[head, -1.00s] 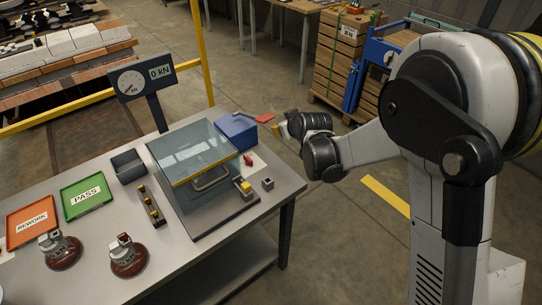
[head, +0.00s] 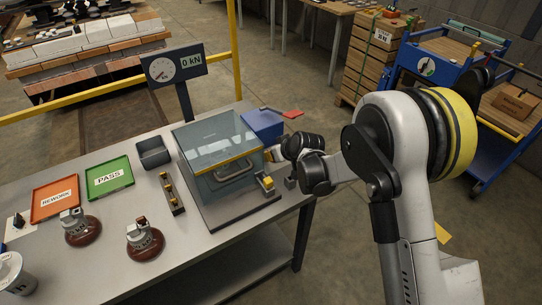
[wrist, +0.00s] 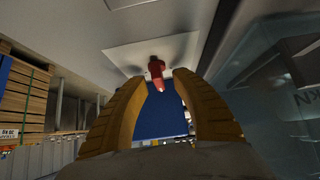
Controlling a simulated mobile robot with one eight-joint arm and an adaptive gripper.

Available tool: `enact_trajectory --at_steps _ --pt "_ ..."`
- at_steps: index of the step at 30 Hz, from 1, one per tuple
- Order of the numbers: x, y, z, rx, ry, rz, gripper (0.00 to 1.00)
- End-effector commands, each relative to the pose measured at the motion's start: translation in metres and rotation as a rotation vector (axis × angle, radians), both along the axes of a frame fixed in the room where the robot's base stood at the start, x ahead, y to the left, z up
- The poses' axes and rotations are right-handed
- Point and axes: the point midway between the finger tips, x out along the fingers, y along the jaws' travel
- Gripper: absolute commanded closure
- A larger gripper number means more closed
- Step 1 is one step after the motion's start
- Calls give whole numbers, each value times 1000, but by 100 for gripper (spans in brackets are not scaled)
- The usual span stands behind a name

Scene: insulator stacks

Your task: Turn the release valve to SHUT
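The release valve shows in the wrist view as a red lever (wrist: 157,70) on a white plate (wrist: 120,52). Its set position cannot be read. In the head view my gripper and wrist hide it, between the clear-lidded box and the blue unit. My gripper (head: 270,155) is low over the table's right part. In the wrist view my gripper (wrist: 158,82) has its two ochre fingers spread, with the red lever showing in the gap near the tips. Contact with the lever cannot be told.
The clear-lidded box (head: 218,142) stands close left of my gripper. A blue unit (head: 263,124) with a red-ended lever (head: 292,113) is behind it. A small yellow-topped block (head: 266,184) is in front. Green PASS (head: 108,177) and orange REWORK (head: 55,198) trays lie left.

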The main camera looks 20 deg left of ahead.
Motion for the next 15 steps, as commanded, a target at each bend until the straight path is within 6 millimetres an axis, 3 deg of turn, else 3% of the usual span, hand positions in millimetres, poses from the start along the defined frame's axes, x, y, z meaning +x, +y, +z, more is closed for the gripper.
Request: enact_trajectory --at_steps 8,9,12,15 --pt "1 1 -1 0 -1 -1 68" --pt "1 1 -1 0 -1 -1 72" --pt "1 1 -1 0 -1 -1 100" --pt "1 1 -1 0 -1 -1 100"
